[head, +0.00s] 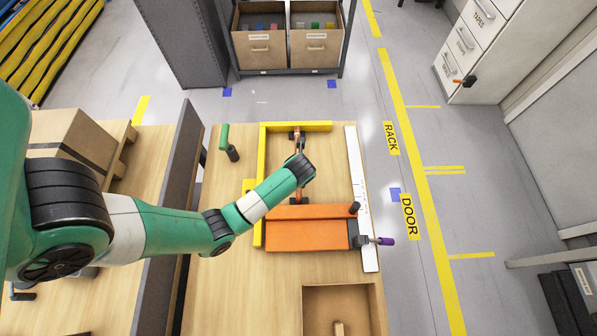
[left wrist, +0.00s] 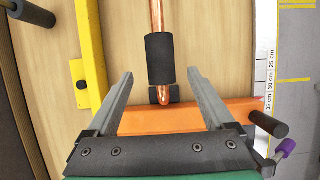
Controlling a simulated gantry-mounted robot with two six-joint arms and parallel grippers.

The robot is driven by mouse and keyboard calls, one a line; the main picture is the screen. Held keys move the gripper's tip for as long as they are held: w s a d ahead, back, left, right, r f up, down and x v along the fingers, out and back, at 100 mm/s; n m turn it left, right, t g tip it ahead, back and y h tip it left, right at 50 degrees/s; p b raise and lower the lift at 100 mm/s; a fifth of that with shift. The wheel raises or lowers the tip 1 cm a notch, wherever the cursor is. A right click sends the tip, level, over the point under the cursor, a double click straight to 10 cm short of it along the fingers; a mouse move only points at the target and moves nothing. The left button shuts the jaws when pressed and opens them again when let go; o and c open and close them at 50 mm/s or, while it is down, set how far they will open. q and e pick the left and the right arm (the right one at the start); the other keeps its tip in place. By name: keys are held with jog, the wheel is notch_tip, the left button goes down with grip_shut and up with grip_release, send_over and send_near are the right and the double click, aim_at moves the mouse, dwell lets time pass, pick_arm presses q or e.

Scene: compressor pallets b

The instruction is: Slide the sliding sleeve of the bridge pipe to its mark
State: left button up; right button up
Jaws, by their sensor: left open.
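The copper bridge pipe (left wrist: 157,18) runs down the middle of the left wrist view, and its near end shows by a small dark block (left wrist: 174,92). The black sliding sleeve (left wrist: 162,58) is around the pipe near that end. I cannot make out the sleeve's mark. My left gripper (left wrist: 160,74) is open, with one finger on each side of the sleeve and a gap to each. In the head view the pipe (head: 298,143) shows partly, and my left wrist hides its middle and the sleeve. My right gripper is not in view.
An orange fixture (head: 306,236) with a dark knob and purple-handled lever (head: 385,241) lies in front of the pipe. A yellow frame (head: 259,150) borders it left and behind; a white ruler (head: 358,170) lies right. A green-handled tool (head: 224,137) and an open box (head: 310,318) are nearby.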

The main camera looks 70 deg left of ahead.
pick_arm(q)
jog(key=b+x, duration=0.1)
jog(key=x, duration=0.5)
jog(key=shift+w+a+f+b, duration=0.1)
jog(key=shift+a+f+b, duration=0.1)
jog(key=shift+b, duration=0.15)
jog(key=shift+d, duration=0.1)
jog(key=shift+c, duration=0.4)
grip_shut()
